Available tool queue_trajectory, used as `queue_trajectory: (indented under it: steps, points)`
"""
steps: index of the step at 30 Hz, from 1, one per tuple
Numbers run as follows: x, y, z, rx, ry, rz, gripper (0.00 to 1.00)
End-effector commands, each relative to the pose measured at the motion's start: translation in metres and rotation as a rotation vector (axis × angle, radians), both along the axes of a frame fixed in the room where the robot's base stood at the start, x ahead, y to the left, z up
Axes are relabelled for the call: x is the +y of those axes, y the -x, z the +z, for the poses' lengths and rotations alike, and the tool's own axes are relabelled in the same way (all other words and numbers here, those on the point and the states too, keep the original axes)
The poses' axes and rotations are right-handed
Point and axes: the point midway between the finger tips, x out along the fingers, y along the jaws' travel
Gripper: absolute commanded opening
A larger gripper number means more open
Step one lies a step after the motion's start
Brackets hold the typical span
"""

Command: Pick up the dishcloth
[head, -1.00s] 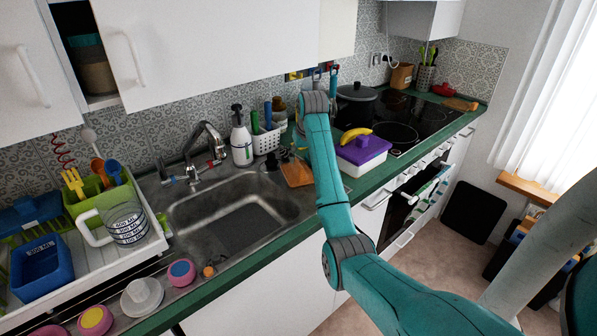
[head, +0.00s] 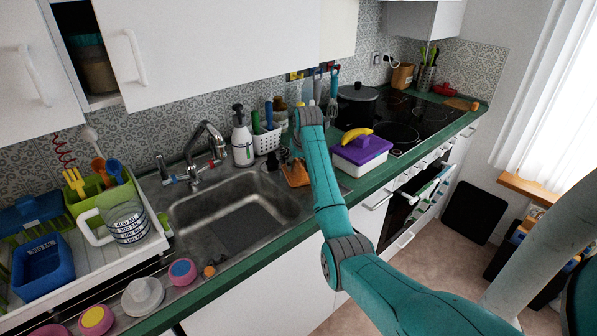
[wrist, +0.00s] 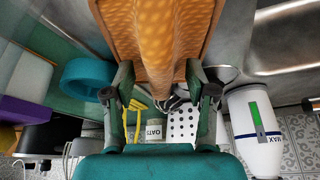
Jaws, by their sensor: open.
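The dishcloth (wrist: 165,35) is orange with a pale dotted pattern. In the wrist view it fills the top middle, with a raised fold that narrows down between my fingers. In the head view the orange cloth (head: 296,174) lies on the counter just right of the sink, partly hidden by my arm and gripper. My gripper (wrist: 158,88) is open, with one finger on each side of the fold. I cannot tell whether the fingers touch the cloth. In the head view my gripper is small, dark and mostly hidden behind my arm.
The sink (head: 235,215) is left of the cloth. A white soap bottle (head: 242,142) and a white perforated basket (head: 266,141) stand behind it. A white box with a purple lid (head: 361,151), bearing a banana (head: 356,134), stands to the right. A teal round object (wrist: 88,77) is near my gripper.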

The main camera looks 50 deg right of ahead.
Motion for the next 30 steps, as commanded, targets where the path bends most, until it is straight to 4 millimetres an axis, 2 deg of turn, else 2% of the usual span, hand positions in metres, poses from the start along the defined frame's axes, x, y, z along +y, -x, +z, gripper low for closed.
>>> queue_trajectory:
  steps: [20, 23, 27, 30]
  points:
    - [-0.0001, 0.0000, -0.0048, 0.000, 0.000, 0.000, 0.56]
    - [-0.0001, 0.0000, -0.0048, 0.000, 0.000, 0.000, 0.36]
    - [0.0000, 0.0001, -0.0048, 0.000, 0.000, 0.000, 0.01]
    - [0.0000, 0.0001, -0.0048, 0.000, 0.000, 0.000, 0.00]
